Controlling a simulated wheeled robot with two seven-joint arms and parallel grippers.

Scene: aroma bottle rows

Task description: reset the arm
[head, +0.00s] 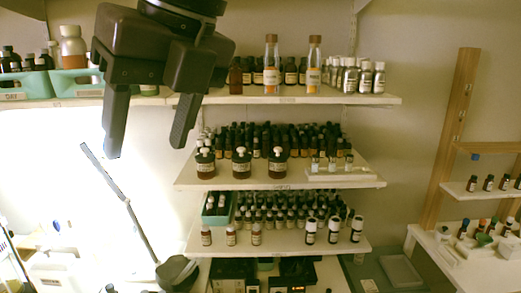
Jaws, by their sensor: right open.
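My right gripper (147,146) hangs in from the top of the head view, left of the middle. Its two dark fingers point down and stand wide apart, with nothing between them. It is in front of the left end of the bottle shelves and hides part of the top shelf. My left gripper does not show.
Shelves with rows of bottles stand behind: a top shelf (330,99), a middle shelf (230,184) and a lower shelf (290,249). A dark slanted stand (140,234) rises below my gripper. A wooden rack (450,140) stands at right. Bare wall lies between shelves and rack.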

